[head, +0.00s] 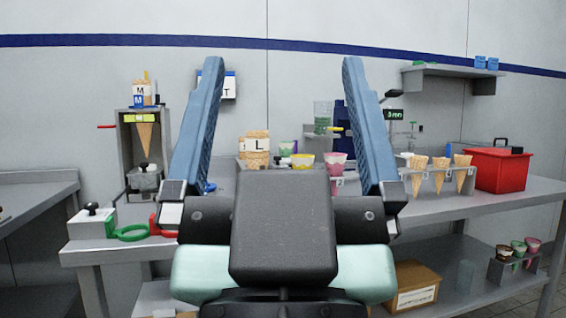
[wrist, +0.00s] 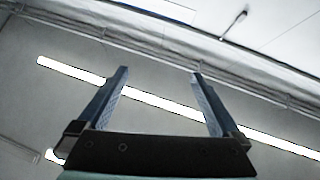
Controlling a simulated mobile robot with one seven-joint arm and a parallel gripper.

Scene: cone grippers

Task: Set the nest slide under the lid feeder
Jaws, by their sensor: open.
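My gripper (head: 282,62) is open and empty, its two blue fingers raised wide apart in front of the bench. The wrist view also shows my gripper (wrist: 160,73) open, against the ceiling. At the left of the bench stands a grey upright dispenser (head: 127,146), with a cone in its opening, a container marked M on top and a red lever at its left; it may be the lid feeder. A small grey block with a black knob (head: 145,178) sits at its lower front and may be the nest slide. I cannot tell either for sure.
A white block with a black knob (head: 92,221) and a green ring (head: 131,233) lie at the bench's left front. A cone rack (head: 437,181) and a red box (head: 499,168) stand at the right. My gripper hides part of the bench middle.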

